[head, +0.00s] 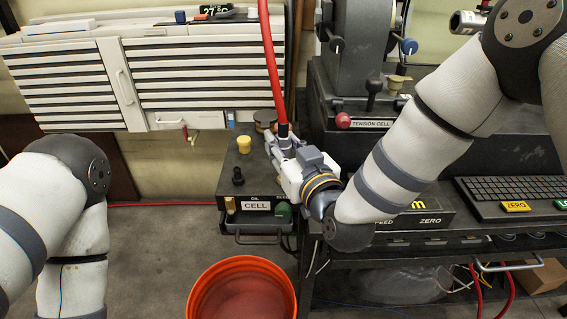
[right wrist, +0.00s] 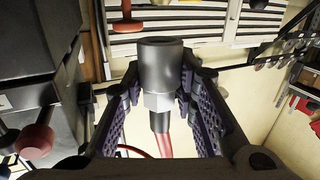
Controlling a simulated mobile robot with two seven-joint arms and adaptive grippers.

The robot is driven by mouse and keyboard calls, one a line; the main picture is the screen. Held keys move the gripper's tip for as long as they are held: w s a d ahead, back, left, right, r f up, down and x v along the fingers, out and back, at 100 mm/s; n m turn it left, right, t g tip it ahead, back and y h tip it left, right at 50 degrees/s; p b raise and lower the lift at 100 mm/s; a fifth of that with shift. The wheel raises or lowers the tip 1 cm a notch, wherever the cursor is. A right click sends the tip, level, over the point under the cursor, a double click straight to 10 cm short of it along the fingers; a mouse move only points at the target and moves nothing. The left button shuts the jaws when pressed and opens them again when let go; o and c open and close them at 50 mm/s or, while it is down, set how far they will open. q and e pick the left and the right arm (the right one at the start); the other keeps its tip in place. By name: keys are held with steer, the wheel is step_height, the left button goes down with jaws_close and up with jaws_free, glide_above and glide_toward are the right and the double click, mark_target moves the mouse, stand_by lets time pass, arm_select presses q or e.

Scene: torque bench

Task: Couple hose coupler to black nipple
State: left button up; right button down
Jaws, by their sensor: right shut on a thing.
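The hose coupler (right wrist: 160,68), a dark grey sleeve with a silver hex collar, is between the finger pads of my right gripper (right wrist: 160,82). In the head view my right gripper (head: 287,158) is shut on it beside the CELL box, with the red hose (head: 270,60) rising from it. The coupler's mouth is hidden there. The black nipple (head: 238,176) stands upright on the dark CELL box (head: 255,188), left of the gripper and apart from it. My left arm shows at the left, but its gripper is out of view.
A yellow fitting (head: 243,145) and a dark round cap (head: 265,120) stand at the back of the box. An orange bucket (head: 240,290) is on the floor in front. The bench with a keyboard (head: 515,195) and the tension cell machine (head: 362,60) is to the right.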

steer(key=shift+r, duration=0.7)
arm_select(q)
steer(key=shift+w+r, duration=0.35)
arm_select(e)
steer(key=shift+f, duration=0.1)
